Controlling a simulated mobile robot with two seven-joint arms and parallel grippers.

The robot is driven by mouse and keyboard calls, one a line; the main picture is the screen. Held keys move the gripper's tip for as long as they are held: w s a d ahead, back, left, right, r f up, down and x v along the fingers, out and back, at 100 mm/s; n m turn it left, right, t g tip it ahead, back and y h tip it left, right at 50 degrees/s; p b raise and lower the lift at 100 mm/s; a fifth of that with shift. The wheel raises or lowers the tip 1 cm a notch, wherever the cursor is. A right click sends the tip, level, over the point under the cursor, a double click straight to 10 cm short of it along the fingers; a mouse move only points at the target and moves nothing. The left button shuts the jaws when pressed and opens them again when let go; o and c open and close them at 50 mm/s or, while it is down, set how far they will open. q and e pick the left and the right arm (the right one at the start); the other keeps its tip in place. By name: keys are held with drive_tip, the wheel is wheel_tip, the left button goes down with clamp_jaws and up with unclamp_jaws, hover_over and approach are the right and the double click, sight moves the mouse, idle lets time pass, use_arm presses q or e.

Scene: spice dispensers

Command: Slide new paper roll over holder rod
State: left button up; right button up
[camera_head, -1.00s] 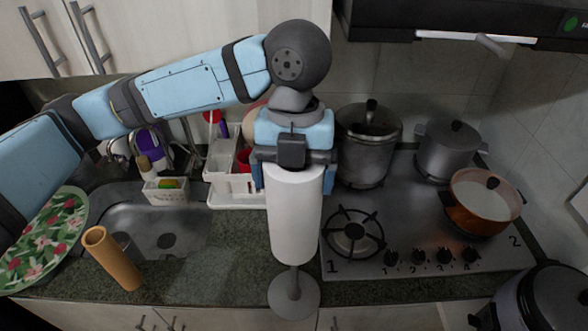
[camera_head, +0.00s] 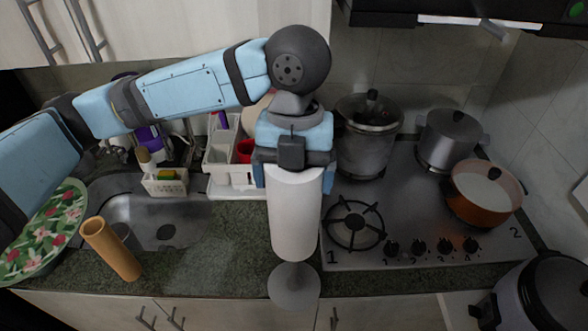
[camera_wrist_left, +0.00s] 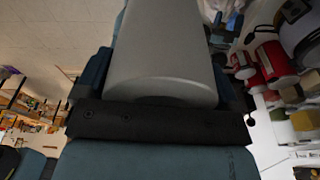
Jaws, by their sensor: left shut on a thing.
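The white paper roll (camera_head: 294,222) hangs upright over the round grey holder base (camera_head: 293,288) near the counter's front edge. My left gripper (camera_head: 293,174) is shut on the upper end of the roll from above. In the left wrist view the roll (camera_wrist_left: 165,60) fills the space between the gripper's fingers. The roll's lower end appears just above or at the base. The holder rod is hidden, apparently behind or within the roll. A brown cardboard tube (camera_head: 112,250) stands tilted at the left. My right gripper is not in view.
A stove (camera_head: 420,215) with pots (camera_head: 368,140) stands right of the roll. A sink (camera_head: 160,232), a white rack (camera_head: 235,192) and a floral plate (camera_head: 42,235) lie to the left. Bare counter (camera_head: 215,265) lies between the tube and the holder.

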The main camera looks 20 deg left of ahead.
use_arm(q)
drive_tip(key=shift+f+b, duration=1.85)
drive_tip(key=shift+f, duration=3.1)
wheel_tip(320, 180, down, 7)
drive_tip(key=b, duration=0.2)
idle(1.2)
drive_tip(key=shift+r, duration=0.15)
drive_tip(key=o, duration=1)
drive_tip(key=shift+c, duration=0.2)
drive_tip(key=r, duration=0.4)
drive_tip(key=w+r, duration=0.1)
drive_tip(key=r, duration=0.4)
drive_tip(key=w+r, duration=0.1)
drive_tip(key=r, duration=0.3)
drive_tip(key=shift+a+r+b, duration=0.15)
drive_tip(key=shift+r+b, duration=0.2)
